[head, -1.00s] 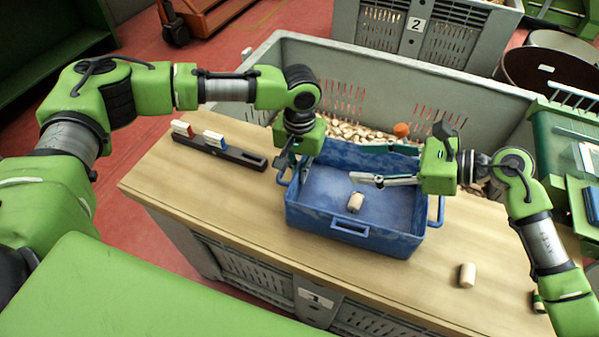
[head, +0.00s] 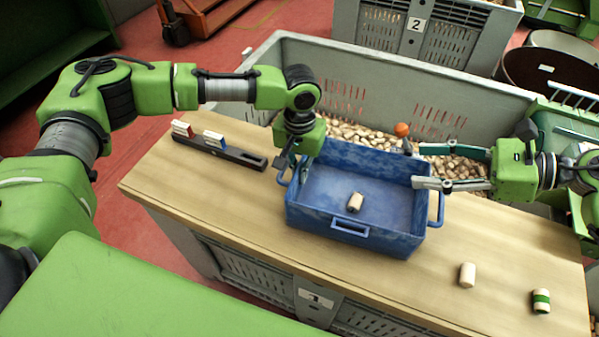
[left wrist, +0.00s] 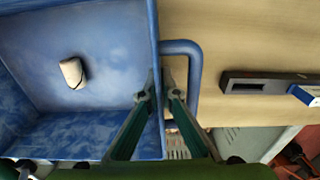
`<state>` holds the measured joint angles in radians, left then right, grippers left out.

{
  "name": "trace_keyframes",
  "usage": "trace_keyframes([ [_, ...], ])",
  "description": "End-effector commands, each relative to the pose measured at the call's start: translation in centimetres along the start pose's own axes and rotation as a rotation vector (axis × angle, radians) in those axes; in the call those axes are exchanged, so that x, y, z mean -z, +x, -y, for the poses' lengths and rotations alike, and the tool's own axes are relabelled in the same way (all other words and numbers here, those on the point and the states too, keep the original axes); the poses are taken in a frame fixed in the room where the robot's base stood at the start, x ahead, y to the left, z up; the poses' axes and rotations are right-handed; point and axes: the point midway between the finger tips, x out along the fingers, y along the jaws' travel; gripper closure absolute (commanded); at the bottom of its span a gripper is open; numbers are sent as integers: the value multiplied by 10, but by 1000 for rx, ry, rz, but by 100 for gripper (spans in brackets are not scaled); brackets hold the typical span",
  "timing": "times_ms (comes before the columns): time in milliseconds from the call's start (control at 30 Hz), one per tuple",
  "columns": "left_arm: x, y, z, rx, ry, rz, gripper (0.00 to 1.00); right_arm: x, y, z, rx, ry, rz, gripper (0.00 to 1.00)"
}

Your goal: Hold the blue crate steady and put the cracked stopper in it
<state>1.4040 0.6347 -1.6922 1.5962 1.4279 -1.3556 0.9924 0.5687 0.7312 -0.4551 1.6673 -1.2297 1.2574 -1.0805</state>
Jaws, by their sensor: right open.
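The blue crate (head: 330,222) stands on the wooden bench, and part of it shows in the left wrist view (left wrist: 100,30). The stopper with a dark crack line (left wrist: 72,72) lies on its side on the crate floor, and it also shows in the head view (head: 355,202). My left gripper (left wrist: 159,88) is shut on the crate's side wall, one finger inside and one between the wall and the handle. My right gripper (head: 412,165) is open and empty, its fingertips near the crate's right rim and apart from the stopper.
A plain stopper (head: 467,275) and a green-banded stopper (head: 541,301) stand on the bench (head: 500,240) at the right. A black rack (head: 220,150) with red-and-white and blue-and-white blocks is at the left. A large grey bin (head: 385,85) of stoppers stands behind.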

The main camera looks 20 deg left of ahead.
Motion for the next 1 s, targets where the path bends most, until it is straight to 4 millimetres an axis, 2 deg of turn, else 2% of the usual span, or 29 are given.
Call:
trace_keyframes([
  [167,0,-1,0,-1,0,-1,100,0,0,0,0,0,0,49],
  [200,0,-1,0,-1,0,-1,89,0,0,0,0,1,0,49],
  [267,0,-1,0,-1,0,-1,76,0,0,0,0,1,0,49],
  [633,0,-6,0,-1,-1,-1,76,0,0,0,0,1,0,49],
  [767,1,-26,0,-2,0,-3,76,0,0,0,0,0,0,49],
  [1000,1,-78,-1,-2,0,-4,76,0,0,0,0,0,0,49],
])
